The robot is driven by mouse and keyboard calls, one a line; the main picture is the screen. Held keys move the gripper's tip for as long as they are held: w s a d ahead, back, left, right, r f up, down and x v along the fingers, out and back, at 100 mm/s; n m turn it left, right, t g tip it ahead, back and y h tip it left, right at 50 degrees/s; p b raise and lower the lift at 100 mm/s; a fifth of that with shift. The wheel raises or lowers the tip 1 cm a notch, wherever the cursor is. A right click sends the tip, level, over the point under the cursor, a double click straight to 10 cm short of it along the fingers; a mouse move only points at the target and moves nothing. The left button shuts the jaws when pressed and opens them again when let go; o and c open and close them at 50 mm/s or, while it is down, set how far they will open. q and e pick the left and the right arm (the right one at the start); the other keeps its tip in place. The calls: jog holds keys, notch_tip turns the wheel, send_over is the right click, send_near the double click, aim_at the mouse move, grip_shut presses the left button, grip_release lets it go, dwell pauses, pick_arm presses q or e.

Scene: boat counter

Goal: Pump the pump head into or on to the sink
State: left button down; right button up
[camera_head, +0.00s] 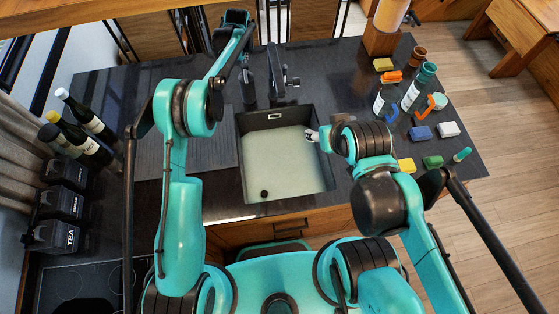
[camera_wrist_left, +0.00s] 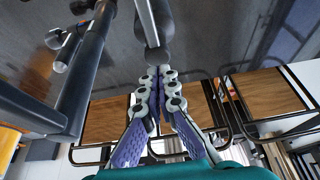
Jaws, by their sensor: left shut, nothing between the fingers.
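The sink (camera_head: 285,160) is a pale basin set into the dark counter, with a small dark round drain. Behind it stand a dark tap (camera_head: 280,82) and, to the tap's left, a dark slim post that looks like the pump head (camera_head: 248,88). My left gripper (camera_head: 245,62) is above and behind that post. In the left wrist view its purple-sided fingers (camera_wrist_left: 160,80) are shut and empty, with their tips close to the dark post (camera_wrist_left: 153,30); I cannot tell whether they touch. My right gripper (camera_head: 312,134) is over the sink's right edge, its fingers mostly hidden.
Bottles (camera_head: 420,85), sponges (camera_head: 420,132) and cups crowd the right counter. Dark bottles (camera_head: 85,118) and black canisters (camera_head: 65,172) stand at the left. A grooved drainboard (camera_head: 190,150) left of the sink is clear. The tap (camera_wrist_left: 85,75) stands left of the fingers in the wrist view.

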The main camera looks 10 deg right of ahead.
aim_at(244, 65)
pick_arm(q)
jog(key=shift+f, duration=0.1)
jog(key=shift+f+b, duration=1.35)
jog(key=shift+f, duration=0.1)
jog(key=shift+r, duration=0.15)
jog(key=shift+r+p, duration=0.7)
jog(key=shift+r, duration=0.7)
jog(key=shift+f, duration=0.15)
